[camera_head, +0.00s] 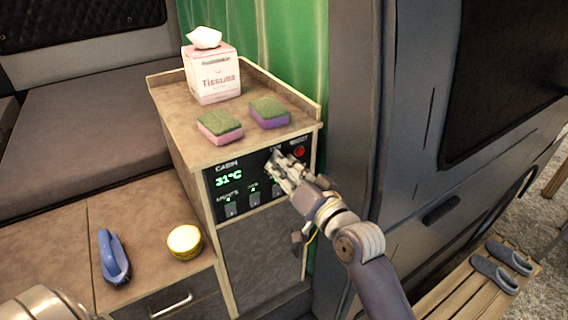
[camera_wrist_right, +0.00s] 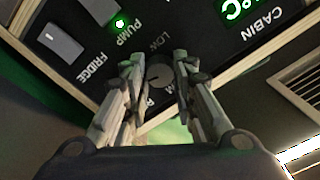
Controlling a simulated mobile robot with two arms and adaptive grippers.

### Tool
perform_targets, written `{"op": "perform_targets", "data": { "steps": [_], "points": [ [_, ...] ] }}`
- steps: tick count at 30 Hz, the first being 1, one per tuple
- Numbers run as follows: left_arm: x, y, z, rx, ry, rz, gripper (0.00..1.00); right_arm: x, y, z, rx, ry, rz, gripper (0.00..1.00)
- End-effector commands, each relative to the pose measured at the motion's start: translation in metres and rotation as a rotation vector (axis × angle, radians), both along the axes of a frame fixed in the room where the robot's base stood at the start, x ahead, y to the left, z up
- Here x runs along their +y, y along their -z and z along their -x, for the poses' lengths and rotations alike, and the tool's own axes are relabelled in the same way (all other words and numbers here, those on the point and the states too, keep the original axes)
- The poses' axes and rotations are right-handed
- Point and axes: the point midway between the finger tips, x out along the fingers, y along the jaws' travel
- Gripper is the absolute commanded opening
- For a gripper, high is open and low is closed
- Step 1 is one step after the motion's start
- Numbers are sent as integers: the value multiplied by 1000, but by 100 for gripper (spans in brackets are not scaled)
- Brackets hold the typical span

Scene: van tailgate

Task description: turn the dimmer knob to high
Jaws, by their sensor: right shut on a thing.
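The dark control panel (camera_head: 246,166) is on the front of the cabinet, with a green 31°C readout (camera_head: 229,180) under the word CABIN. My right gripper (camera_head: 277,162) reaches the panel's right part and covers the knob in the head view. In the right wrist view, the round dark dimmer knob (camera_wrist_right: 159,71) sits between the two fingers of my right gripper (camera_wrist_right: 159,78), which is shut on it. The word LOW is printed beside the knob; other lettering there is partly hidden. The knob's exact setting cannot be read. My left gripper is not in view.
A red button (camera_head: 299,151) is close right of my right gripper. A PUMP switch (camera_wrist_right: 98,10) and a FRIDGE switch (camera_wrist_right: 60,40) are near the knob. Sponges (camera_head: 268,112) and a tissue box (camera_head: 211,74) stand on the cabinet. The van's grey door frame (camera_head: 352,110) is at right.

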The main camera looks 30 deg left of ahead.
Motion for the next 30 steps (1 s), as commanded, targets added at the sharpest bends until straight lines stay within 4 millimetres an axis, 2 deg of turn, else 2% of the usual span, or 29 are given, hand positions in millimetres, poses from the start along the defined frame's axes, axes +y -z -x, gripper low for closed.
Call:
{"op": "perform_targets", "data": {
  "steps": [1,17,18,20,30],
  "points": [
    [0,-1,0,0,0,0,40,-1,-6,-1,1,3,-15,1],
    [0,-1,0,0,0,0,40,-1,-7,-1,17,3,-27,1],
    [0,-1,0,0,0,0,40,-1,-7,-1,17,3,-28,32],
    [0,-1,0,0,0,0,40,-1,-7,-1,17,3,-27,45],
    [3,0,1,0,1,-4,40,-1,-3,0,22,1,-19,46]
  ]
}}
